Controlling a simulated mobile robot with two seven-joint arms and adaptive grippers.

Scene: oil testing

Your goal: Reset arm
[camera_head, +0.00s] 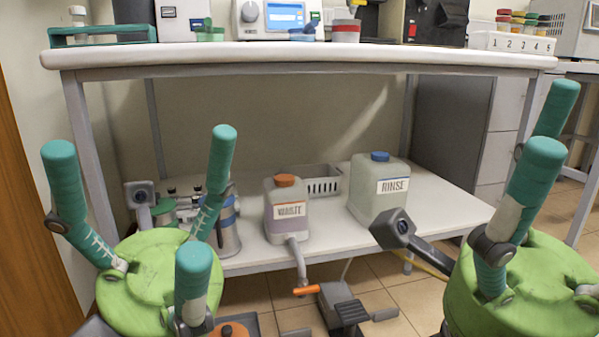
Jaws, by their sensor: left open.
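My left gripper (158,185) is at the lower left in the head view. It has a green body and three teal fingers, spread wide apart with nothing between them. It is in front of the lower shelf, left of the waste jug. My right gripper (545,125) is at the right edge, also green with teal fingers. Two of its fingers point up close to each other in the picture, and the rest is cut off by the frame. I cannot tell how far it is open. I see no object in it.
A white bench top (300,55) spans the view, with instruments and a numbered rack (510,42) on it. The lower shelf (440,212) holds a waste jug (286,222), a rinse jug (365,205) and a grey basket (322,184). A pedal (342,312) is on the tiled floor.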

